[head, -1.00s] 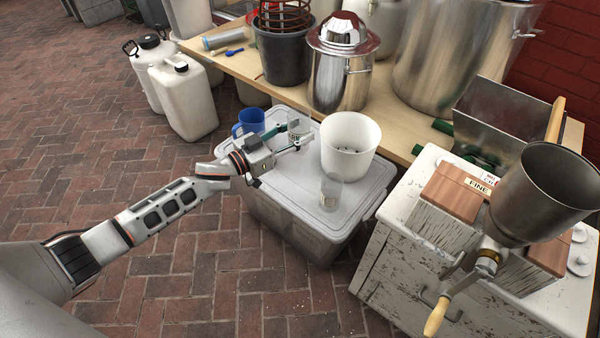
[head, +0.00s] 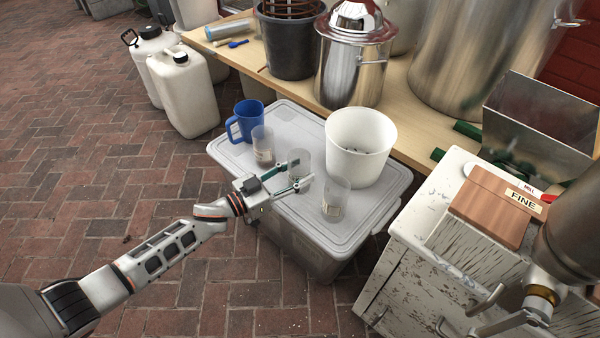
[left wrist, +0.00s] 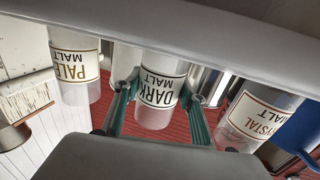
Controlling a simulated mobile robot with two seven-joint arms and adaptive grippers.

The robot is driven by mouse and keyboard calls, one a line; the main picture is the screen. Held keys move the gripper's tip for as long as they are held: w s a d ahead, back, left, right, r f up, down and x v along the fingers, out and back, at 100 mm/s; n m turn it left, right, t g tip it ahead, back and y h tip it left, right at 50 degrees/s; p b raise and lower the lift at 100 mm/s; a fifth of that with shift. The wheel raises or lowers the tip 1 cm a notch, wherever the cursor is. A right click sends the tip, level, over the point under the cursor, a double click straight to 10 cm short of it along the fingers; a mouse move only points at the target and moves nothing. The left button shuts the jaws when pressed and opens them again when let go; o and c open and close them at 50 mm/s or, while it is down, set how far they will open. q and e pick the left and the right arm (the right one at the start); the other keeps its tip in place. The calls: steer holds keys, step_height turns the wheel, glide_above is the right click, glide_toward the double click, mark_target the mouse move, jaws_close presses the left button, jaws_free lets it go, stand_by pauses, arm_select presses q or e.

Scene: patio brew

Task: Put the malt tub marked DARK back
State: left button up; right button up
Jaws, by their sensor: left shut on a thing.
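The DARK malt tub (left wrist: 160,95), clear with a white label, is between the green fingers of my left gripper (left wrist: 157,105), which is shut on it. In the head view, my left gripper (head: 294,182) holds this tub (head: 301,162) over the grey lidded bin (head: 232,155). I cannot tell whether the tub's base touches the lid. The PALE malt tub (head: 336,197) stands to its right on the lid; it shows in the left wrist view (left wrist: 72,68). The CRYSTAL malt tub (head: 262,147) stands to its left; it also shows in the left wrist view (left wrist: 255,115). My right gripper is out of view.
A blue mug (head: 248,120) is at the lid's back left corner. A white bucket (head: 360,140) stands on the lid behind the tubs. A worn white cabinet (head: 420,215) with a wooden box marked FINE (head: 490,208) is at the right. The lid's front left is clear.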

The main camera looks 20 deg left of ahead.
arm_select(q)
steer(key=shift+r, duration=0.15)
steer(key=o, duration=1.1)
steer(key=shift+f, duration=0.2)
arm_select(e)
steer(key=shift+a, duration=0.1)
arm_select(q)
steer(key=shift+r, duration=0.1)
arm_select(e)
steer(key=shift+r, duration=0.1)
arm_select(q)
steer(key=shift+r, duration=0.2)
steer(key=p+v, duration=0.2)
steer(key=v, duration=1)
steer(key=shift+p, duration=0.3)
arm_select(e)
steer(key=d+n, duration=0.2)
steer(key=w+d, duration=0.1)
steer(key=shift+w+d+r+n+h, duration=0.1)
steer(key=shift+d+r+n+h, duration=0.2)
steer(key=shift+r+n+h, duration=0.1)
